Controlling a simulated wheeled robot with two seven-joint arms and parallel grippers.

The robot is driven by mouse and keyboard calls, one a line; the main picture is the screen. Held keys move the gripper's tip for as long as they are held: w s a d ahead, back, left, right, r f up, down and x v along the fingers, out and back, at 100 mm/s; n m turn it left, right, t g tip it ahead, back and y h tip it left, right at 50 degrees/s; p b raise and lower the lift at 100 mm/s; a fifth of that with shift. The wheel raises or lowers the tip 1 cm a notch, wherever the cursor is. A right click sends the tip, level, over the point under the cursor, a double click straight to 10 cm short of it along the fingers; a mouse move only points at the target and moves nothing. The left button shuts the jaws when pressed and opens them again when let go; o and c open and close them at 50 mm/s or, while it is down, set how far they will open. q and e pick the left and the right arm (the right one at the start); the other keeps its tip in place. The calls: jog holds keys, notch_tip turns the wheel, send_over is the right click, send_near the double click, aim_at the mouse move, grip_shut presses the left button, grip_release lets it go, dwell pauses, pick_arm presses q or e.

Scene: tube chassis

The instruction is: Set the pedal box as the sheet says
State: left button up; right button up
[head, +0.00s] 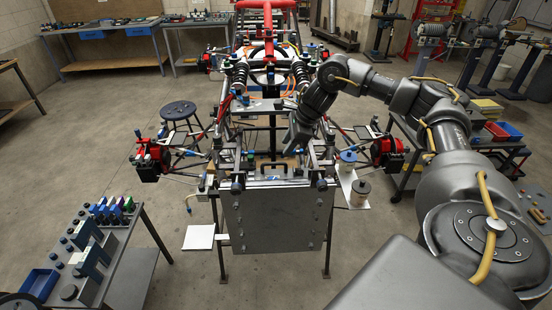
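The tube chassis (220,130) stands in the middle on a stand, with a large grey metal plate (278,222) across its near end. Behind the plate's top edge is a crowded area of small brackets and a black handle (274,167). I cannot pick out the pedal box for certain there. A blank-looking white panel (199,237) sits low at the left of the plate; I cannot read any text on it. My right gripper (295,148) points down over the chassis's near end, just behind the plate. Its fingers are too dark and small to read. My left gripper is not in view.
A bench (125,255) with blue, purple and green items stands at the near left. A round stool (179,112) is left of the chassis. A cart (492,125) with yellow, blue and red trays is at the right. Floor is clear between them.

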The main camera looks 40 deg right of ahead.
aim_at(277, 164)
jog(key=p+x, duration=0.2)
jog(key=x, duration=0.6)
jog(key=shift+w+f+p, duration=0.15)
jog(key=shift+f+p, duration=0.15)
jog(key=shift+c, duration=0.4)
grip_shut()
